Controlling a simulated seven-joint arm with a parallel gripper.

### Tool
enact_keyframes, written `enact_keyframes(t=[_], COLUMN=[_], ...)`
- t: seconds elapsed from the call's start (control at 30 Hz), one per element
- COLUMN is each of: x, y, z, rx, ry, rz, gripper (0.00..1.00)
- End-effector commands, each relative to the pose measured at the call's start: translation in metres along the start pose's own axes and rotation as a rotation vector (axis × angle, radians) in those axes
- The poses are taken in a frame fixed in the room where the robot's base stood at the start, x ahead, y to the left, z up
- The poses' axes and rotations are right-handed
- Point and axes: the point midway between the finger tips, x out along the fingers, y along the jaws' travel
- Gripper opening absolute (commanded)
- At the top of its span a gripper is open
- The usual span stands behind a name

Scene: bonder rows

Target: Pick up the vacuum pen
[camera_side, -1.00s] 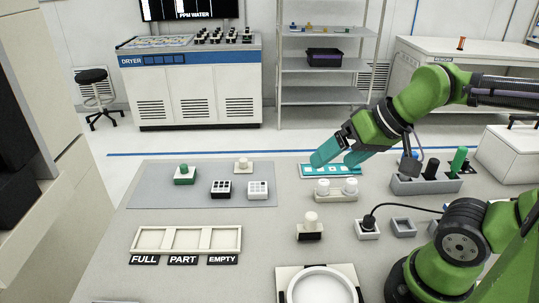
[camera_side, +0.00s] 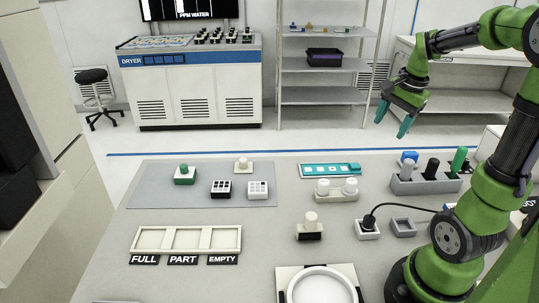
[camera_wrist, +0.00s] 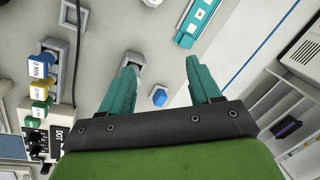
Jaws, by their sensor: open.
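The task's vacuum pen is not labelled in view. The likeliest thing is the black knob-shaped piece (camera_side: 369,221) with a thin black cord, upright in a small pale square holder (camera_side: 367,234). Handles also stand in a grey rack (camera_side: 425,187): one grey (camera_side: 405,171), one black (camera_side: 432,168) and one green (camera_side: 459,159).
A teal strip (camera_side: 330,170) lies at the table's far side, with a white two-knob block (camera_side: 336,196) before it. An empty square holder (camera_side: 403,228) sits beside the corded piece. A grey mat (camera_side: 150,190) with small blocks and a three-part tray (camera_side: 187,239) are left.

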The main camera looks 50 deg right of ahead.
Motion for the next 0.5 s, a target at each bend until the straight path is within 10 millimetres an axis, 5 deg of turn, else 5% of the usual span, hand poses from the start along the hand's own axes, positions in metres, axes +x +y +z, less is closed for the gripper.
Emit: enact_keyframes(t=[0.03, 0.1, 0.17, 0.33, 0.5], x=[0.003, 0.001, -0.004, -0.017, -0.001], y=[0.014, 0.033, 0.043, 0.044, 0.049], z=[-0.036, -0.073, -0.091, -0.094, -0.091], rx=[0.205, 0.48, 0.655, 0.892, 0.934], ry=[0.012, 0.038, 0.06, 0.081, 0.078], rz=[0.066, 0.141, 0.181, 0.206, 0.215], gripper=[0.63, 0.63, 0.63, 0.63, 0.63])
